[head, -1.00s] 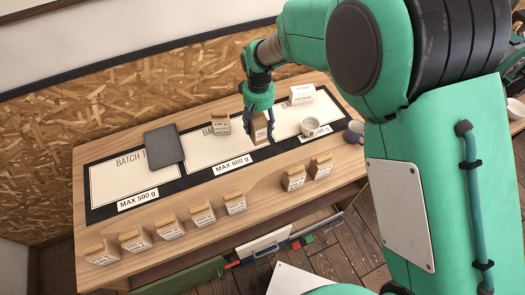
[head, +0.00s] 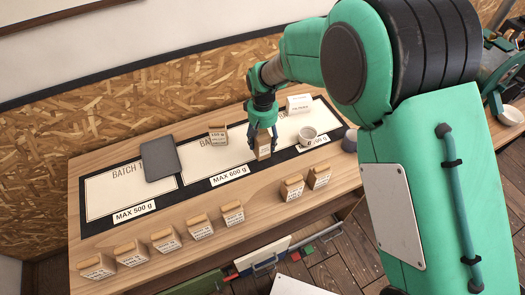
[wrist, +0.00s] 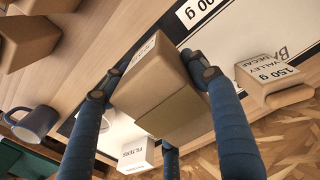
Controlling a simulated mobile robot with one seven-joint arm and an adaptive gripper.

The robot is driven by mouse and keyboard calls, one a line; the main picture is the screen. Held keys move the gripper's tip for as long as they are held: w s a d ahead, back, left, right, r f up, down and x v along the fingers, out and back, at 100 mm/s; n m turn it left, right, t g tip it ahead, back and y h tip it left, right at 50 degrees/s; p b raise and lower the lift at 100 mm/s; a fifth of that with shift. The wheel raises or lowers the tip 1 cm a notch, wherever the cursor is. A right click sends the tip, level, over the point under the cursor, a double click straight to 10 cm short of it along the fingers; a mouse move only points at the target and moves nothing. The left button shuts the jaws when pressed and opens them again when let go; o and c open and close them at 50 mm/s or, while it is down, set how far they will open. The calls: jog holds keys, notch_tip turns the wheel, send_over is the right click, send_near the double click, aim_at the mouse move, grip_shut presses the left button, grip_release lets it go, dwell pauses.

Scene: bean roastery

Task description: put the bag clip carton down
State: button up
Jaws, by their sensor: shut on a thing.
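The bag clip carton is a plain brown box (head: 263,147) in the head view, with a pale label at its top in the wrist view (wrist: 160,85). My gripper (head: 263,125) is shut on it from above. In the wrist view its blue-sleeved fingers (wrist: 150,82) press on the carton's sides. The carton is upright over the right end of the middle mat, the one marked MAX 600 g (head: 205,165). I cannot tell whether its base touches the mat.
A 150 g decaf bag (head: 218,137) stands on the middle mat, left of the carton. A filters box (head: 299,103) and a white cup (head: 307,135) are to the right. A grey slab (head: 161,157) lies on the left mat. Several labelled bags (head: 166,240) line the front edge.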

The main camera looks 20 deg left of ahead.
aim_at(260, 142)
jog(key=shift+f, duration=0.4)
jog(key=shift+f+b, duration=0.35)
jog(key=shift+f, duration=2.2)
jog(key=shift+f, duration=0.15)
jog(key=o, duration=1.2)
jog(key=shift+o, duration=0.2)
jog(key=shift+r+p, duration=0.7)
jog(key=shift+r, duration=5.45)
